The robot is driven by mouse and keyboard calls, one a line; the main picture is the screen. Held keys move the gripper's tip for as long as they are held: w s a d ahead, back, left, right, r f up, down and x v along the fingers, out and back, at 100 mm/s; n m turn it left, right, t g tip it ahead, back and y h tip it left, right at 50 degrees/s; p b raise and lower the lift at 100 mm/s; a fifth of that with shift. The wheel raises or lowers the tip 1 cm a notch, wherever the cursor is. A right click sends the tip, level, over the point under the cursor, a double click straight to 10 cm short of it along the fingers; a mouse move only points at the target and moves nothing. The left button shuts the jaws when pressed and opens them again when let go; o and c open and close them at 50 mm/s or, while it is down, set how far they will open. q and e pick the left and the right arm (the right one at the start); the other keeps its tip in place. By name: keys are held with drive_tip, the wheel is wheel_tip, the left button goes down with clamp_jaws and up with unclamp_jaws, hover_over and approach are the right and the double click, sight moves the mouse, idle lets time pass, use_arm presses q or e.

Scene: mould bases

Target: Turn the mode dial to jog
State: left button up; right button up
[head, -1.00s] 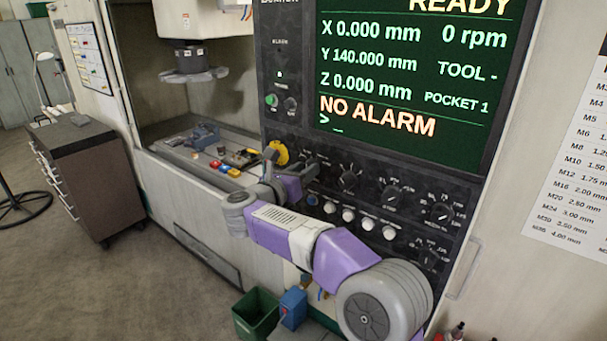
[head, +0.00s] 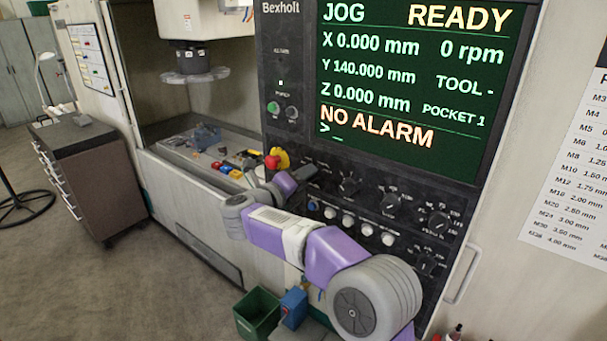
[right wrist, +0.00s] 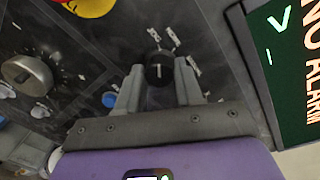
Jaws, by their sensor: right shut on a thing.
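The mode dial (right wrist: 158,70) is a black round knob with a white pointer line, in the upper middle of the right wrist view. My right gripper (right wrist: 158,84) is shut on it, one grey finger on each side. In the head view my right gripper (head: 300,174) is at the left part of the control panel and hides the dial. The machine's screen (head: 410,85) reads JOG and READY in its top line, with NO ALARM below. My left gripper is not in view.
A red emergency stop on a yellow base (head: 279,158) sits just left of my right gripper. More knobs (head: 349,186) and a row of white buttons (head: 347,220) lie to the right. A blue button (right wrist: 109,100) is close beside one finger.

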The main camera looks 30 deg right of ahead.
drive_tip(key=shift+n, duration=0.6)
drive_tip(key=shift+p, duration=0.3)
drive_tip(key=o, duration=1)
drive_tip(key=shift+b+v, duration=1)
drive_tip(key=shift+v, duration=2.8)
drive_tip(key=shift+w, duration=0.1)
